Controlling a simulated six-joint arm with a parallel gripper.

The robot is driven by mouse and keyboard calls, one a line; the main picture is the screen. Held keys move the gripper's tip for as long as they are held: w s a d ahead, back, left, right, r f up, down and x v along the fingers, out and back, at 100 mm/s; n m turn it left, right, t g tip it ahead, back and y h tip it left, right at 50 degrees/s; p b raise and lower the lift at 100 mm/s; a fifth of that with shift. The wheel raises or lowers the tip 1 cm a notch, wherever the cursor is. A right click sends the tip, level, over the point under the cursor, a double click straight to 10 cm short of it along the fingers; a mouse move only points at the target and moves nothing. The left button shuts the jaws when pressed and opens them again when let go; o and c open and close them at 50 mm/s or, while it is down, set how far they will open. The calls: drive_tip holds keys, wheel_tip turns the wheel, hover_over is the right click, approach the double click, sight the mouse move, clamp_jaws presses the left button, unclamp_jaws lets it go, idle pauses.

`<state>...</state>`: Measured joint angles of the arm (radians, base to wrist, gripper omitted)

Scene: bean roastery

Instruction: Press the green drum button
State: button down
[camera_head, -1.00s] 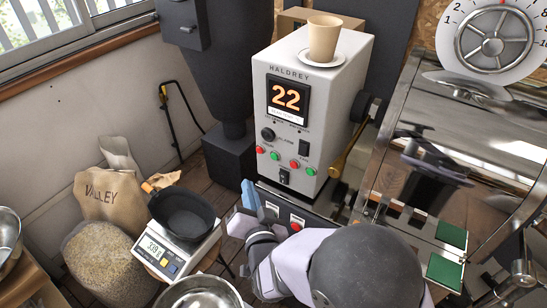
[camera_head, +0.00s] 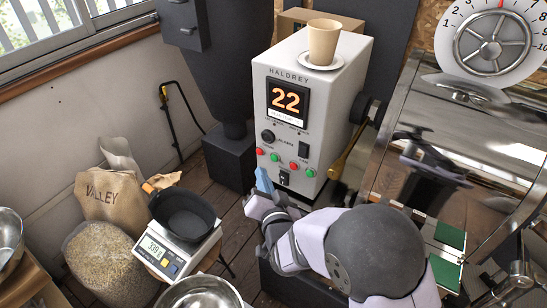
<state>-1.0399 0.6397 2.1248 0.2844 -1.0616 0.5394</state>
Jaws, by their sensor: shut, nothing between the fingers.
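The control box (camera_head: 285,103) is pale grey and has a row of red and green buttons low on its front. One green button (camera_head: 274,157) is left of centre, beside a red button (camera_head: 259,151). Another green button (camera_head: 310,172) is at the right, beside a second red button (camera_head: 294,165). The lettering by the buttons is too small to read surely. My gripper (camera_head: 261,172) is shut, with its blue fingertip pointing up, just below the left green button in the picture. I cannot tell how far it is from the panel. Both green buttons are uncovered.
A cup (camera_head: 323,40) on a saucer (camera_head: 321,62) tops the box. A scale (camera_head: 161,254) with a black pan (camera_head: 184,214) stands at left. The metal drum (camera_head: 440,130) is at right.

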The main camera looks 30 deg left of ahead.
drive_tip(key=shift+w+b, duration=0.5)
drive_tip(key=shift+w, duration=0.95)
drive_tip(key=shift+w+b, duration=0.5)
drive_tip(key=shift+w, duration=0.35)
idle(1.8)
drive_tip(key=shift+s, duration=0.85)
drive_tip(key=s+b, duration=0.1)
drive_tip(key=s, duration=0.4)
idle(0.6)
idle(0.7)
